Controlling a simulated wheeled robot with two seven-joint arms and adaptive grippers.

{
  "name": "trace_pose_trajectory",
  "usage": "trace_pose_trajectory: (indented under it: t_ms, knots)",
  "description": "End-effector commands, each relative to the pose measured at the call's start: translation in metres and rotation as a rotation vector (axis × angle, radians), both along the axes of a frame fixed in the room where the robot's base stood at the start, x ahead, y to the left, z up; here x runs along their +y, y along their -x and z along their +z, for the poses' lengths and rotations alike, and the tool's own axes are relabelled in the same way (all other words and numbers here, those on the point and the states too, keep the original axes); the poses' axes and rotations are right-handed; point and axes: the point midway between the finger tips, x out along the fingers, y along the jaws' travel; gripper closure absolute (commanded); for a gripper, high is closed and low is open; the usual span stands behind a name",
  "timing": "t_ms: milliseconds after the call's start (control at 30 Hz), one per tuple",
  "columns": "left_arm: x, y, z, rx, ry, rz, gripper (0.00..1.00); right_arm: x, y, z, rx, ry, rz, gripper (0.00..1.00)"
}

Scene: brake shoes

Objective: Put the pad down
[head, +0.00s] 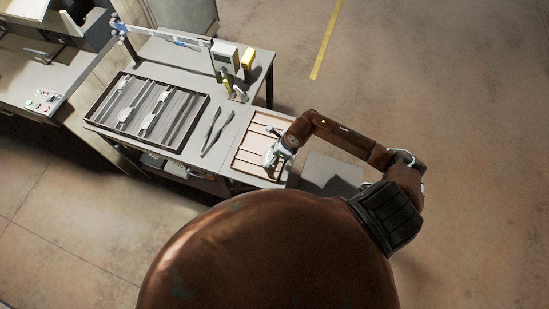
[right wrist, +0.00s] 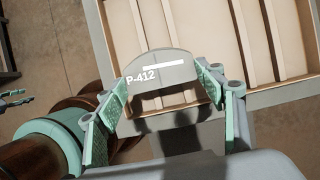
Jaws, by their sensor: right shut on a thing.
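My right gripper (head: 274,158) is over the front right part of a shallow wooden tray (head: 239,152) with slats. In the right wrist view, the right gripper (right wrist: 160,105) is shut on a grey pad (right wrist: 172,61) with a curved top edge, a white bar and the marking P-412. The pad is between the two teal fingers and overlaps the tray's near rim (right wrist: 275,97). I cannot tell whether it touches the tray. My left gripper does not show in the head view. A small pronged part (right wrist: 14,100) at the wrist view's left edge is too unclear to identify.
Left of the tray, a dark slatted rack (head: 98,109) holds several light parts. Two dark long tools (head: 212,132) lie between rack and tray. Floor is open to the right.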

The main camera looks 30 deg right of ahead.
Motion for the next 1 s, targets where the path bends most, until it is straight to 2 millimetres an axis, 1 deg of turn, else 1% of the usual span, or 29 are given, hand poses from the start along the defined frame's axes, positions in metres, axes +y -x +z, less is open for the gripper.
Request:
trace_pose_trajectory:
  t_ms: [67, 200, 300, 400, 733, 767, 1000]
  knots:
    - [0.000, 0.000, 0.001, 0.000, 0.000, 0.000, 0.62, -0.002, 0.000, -0.003, -0.002, -0.002, 0.000, 0.70]
    - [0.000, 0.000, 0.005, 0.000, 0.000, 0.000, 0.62, -0.011, 0.004, -0.016, 0.001, -0.002, -0.002, 0.70]
    - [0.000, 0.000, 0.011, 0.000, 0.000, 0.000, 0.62, -0.009, 0.003, -0.030, 0.000, -0.005, -0.002, 0.70]
    - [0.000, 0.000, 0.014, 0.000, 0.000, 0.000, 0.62, -0.010, 0.002, -0.039, -0.002, -0.002, -0.001, 0.70]
    - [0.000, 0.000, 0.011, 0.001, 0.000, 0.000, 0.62, -0.010, 0.002, -0.044, -0.003, -0.001, 0.001, 0.70]
    - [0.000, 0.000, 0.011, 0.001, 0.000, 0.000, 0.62, -0.010, 0.002, -0.045, -0.001, 0.000, 0.001, 0.36]
    - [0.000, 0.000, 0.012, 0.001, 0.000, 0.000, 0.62, -0.010, 0.002, -0.044, -0.001, 0.000, 0.001, 0.20]
